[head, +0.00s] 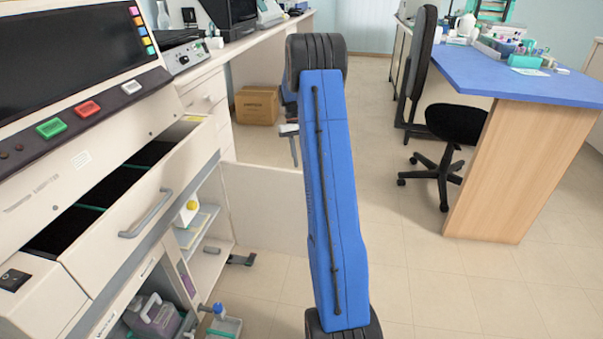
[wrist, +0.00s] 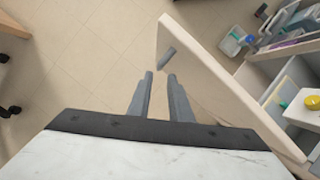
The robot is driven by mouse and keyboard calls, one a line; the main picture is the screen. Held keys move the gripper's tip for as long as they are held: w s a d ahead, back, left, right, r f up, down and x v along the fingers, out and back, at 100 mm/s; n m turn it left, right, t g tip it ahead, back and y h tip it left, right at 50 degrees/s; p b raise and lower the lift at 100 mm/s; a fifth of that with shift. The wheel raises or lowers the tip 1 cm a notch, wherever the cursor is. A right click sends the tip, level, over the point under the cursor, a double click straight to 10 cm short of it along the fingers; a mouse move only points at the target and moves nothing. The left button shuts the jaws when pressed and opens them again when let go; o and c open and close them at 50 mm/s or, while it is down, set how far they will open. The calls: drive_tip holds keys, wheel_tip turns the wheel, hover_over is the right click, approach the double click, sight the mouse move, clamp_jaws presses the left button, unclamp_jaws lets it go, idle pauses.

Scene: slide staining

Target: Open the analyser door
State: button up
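The analyser door (head: 265,205) is a pale flat panel on the lower cabinet of the analyser (head: 95,215). It stands swung wide open, out from the cabinet front, and the shelves inside show. In the wrist view the door (wrist: 215,85) slants across the right half, with a short grey handle (wrist: 167,57) on its face. My gripper (wrist: 160,76) has its two grey fingers apart with nothing between them. The fingers are beside the door's face, near the handle. I cannot tell whether the right finger touches the door. In the head view my blue arm hides most of the gripper.
A drawer (head: 150,200) above the cabinet is pulled out. Inside the cabinet are a grey-purple jug (head: 155,315) and a yellow-capped container (head: 187,212). A black office chair (head: 440,125) and a blue-topped bench (head: 520,80) stand right. The floor between is clear.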

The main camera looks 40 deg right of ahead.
drive_tip(key=v, duration=0.7)
drive_tip(key=shift+a, duration=0.1)
idle(0.4)
drive_tip(key=s+a+r+n+t+h, duration=0.1)
drive_tip(key=s+a+r, duration=0.35)
drive_tip(key=a, duration=0.35)
drive_tip(key=s+a+r+t, duration=0.2)
drive_tip(key=s+a+r, duration=0.25)
drive_tip(key=a, duration=0.45)
drive_tip(key=s+a+r+n+t+h, duration=0.1)
drive_tip(key=s+a+r, duration=0.3)
drive_tip(key=a+r, duration=0.3)
drive_tip(key=s+a+f+n+t, duration=0.1)
drive_tip(key=s+a+f+t, duration=0.1)
drive_tip(key=s+a, duration=0.6)
drive_tip(key=s+a+f+n+t, duration=0.1)
drive_tip(key=s+a+f, duration=0.3)
drive_tip(key=s+a, duration=0.5)
drive_tip(key=s+t, duration=0.1)
drive_tip(key=s, duration=0.5)
drive_tip(key=shift+s+f+t, duration=0.25)
drive_tip(key=shift+s+t, duration=0.15)
